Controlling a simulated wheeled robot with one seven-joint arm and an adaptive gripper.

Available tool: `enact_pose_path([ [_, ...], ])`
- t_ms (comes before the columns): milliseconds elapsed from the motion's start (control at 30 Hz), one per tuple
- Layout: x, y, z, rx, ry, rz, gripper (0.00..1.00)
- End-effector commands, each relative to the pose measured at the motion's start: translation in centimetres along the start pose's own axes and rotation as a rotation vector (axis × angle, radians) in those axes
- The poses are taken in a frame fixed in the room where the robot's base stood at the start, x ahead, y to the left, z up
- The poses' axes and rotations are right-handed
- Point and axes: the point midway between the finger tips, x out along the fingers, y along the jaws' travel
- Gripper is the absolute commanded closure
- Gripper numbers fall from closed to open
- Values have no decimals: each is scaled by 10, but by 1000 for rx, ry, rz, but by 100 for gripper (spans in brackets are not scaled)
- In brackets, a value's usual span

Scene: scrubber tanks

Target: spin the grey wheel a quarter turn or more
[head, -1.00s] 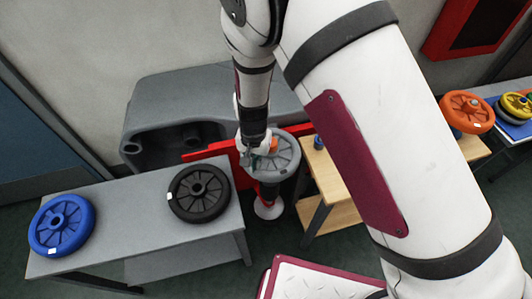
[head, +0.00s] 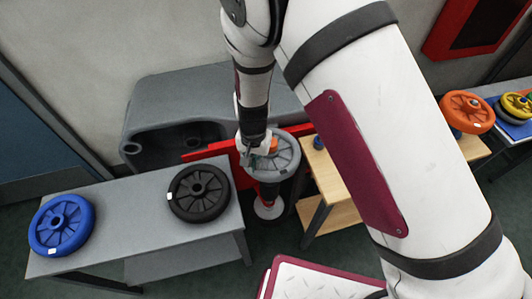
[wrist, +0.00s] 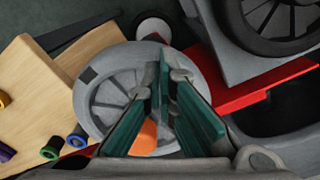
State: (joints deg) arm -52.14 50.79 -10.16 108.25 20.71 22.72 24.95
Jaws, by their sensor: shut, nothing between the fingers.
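The grey wheel (head: 287,160) lies flat, face up, on a stand beside a red bar, between the grey table and the wooden one. It has spokes and an orange part near its middle. In the wrist view the grey wheel (wrist: 97,82) fills the middle left, with a dark patch on its rim and the orange part (wrist: 146,137) beside my fingers. My gripper (head: 247,157) is at the wheel's left side, fingers pointing down. In the wrist view my gripper (wrist: 167,78) is shut and empty, its green pads over the wheel's right part. Whether it touches the wheel is unclear.
A black wheel (head: 199,191) and a blue wheel (head: 61,225) lie on the grey table (head: 135,205). The red bar (head: 213,150) and a grey machine body (head: 165,100) stand behind. A wooden table (head: 318,172) with small coloured knobs is close on the right.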

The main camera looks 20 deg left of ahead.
Motion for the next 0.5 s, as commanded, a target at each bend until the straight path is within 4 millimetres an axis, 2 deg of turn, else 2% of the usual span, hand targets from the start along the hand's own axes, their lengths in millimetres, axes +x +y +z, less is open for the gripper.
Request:
enact_pose_path([
  [500,10,0,0,0,-1,0,100],
])
